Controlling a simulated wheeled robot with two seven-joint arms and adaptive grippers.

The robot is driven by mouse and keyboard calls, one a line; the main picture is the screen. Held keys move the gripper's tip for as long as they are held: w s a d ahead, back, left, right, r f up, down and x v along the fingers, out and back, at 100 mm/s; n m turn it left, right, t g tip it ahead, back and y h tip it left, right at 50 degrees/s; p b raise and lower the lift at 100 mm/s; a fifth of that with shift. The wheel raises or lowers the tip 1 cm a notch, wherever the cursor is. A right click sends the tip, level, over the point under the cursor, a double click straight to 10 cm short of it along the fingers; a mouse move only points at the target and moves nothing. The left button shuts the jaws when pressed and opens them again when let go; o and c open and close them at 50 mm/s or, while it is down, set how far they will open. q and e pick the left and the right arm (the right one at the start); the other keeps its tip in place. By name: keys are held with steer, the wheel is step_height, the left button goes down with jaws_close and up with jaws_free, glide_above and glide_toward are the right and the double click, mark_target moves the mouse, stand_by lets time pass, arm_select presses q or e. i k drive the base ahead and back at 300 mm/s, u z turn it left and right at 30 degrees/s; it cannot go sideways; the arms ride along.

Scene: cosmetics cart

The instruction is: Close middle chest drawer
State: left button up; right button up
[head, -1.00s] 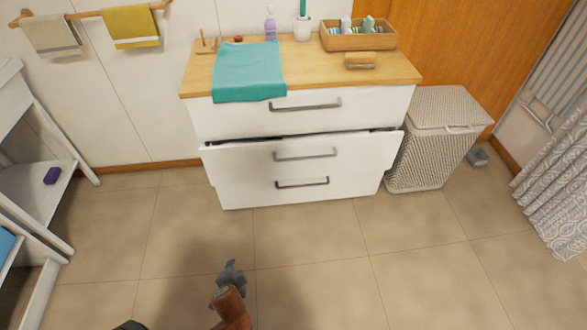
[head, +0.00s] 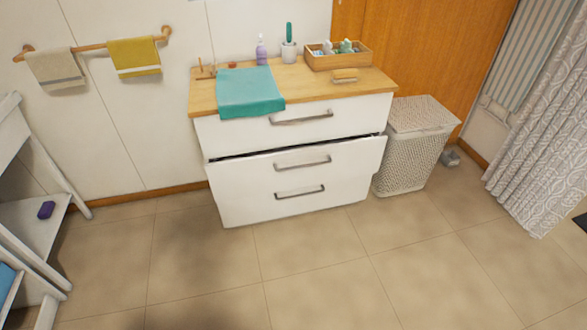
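The white chest (head: 215,137) with a wooden top stands against the back wall. Its middle drawer (head: 340,157) sticks out a little, and a dark gap shows along its upper edge. Its grey bar handle (head: 302,163) faces me. The top drawer (head: 240,133) and the bottom drawer (head: 240,202) look shut. Neither of my grippers shows in the head view now.
A teal towel (head: 250,95) hangs over the chest's front edge. A wicker hamper (head: 405,155) stands close at the chest's right. A white shelf cart (head: 35,225) is at the left, a patterned curtain (head: 540,150) at the right. The tiled floor before the chest is clear.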

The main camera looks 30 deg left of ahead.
mark_target(232, 177)
steer(key=u, duration=0.5)
steer(key=i, duration=1.3)
steer(key=z, duration=0.6)
